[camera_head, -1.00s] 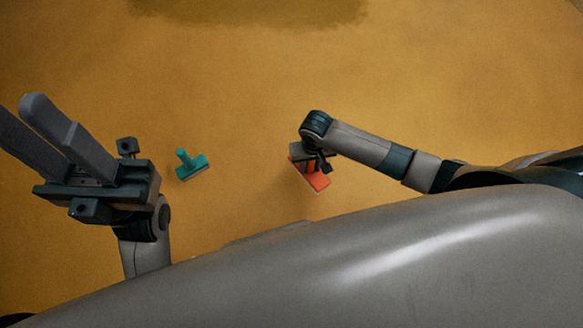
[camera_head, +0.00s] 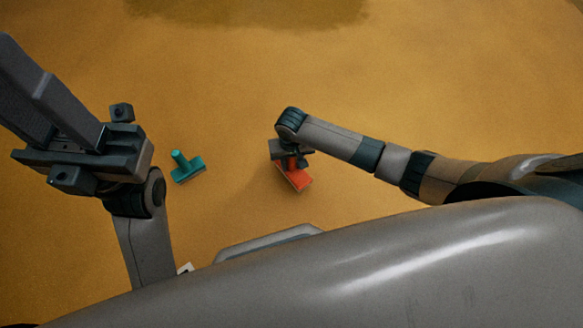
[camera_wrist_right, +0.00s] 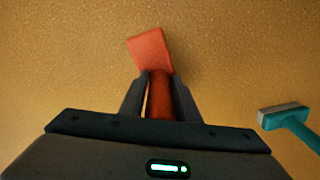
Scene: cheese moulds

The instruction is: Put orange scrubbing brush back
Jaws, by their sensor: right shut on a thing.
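The orange scrubbing brush (camera_head: 296,178) is under my right gripper (camera_head: 292,160) in the head view, right of the middle. In the right wrist view its orange block (camera_wrist_right: 150,48) points away from me, and my right gripper (camera_wrist_right: 160,85) is shut on its round handle (camera_wrist_right: 159,98). I cannot tell whether the brush touches the floor. My left gripper (camera_head: 20,85) is at the left edge of the head view, its two fingers pointing up and left. I see nothing held between them, but the gap is hard to judge.
A teal brush (camera_head: 188,168) with an upright handle stands on the yellow-brown floor (camera_head: 400,70), left of the orange one. It also shows in the right wrist view (camera_wrist_right: 292,122). A grey edged thing (camera_head: 268,243) shows beside my body. The floor beyond is clear, with a dark patch at top.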

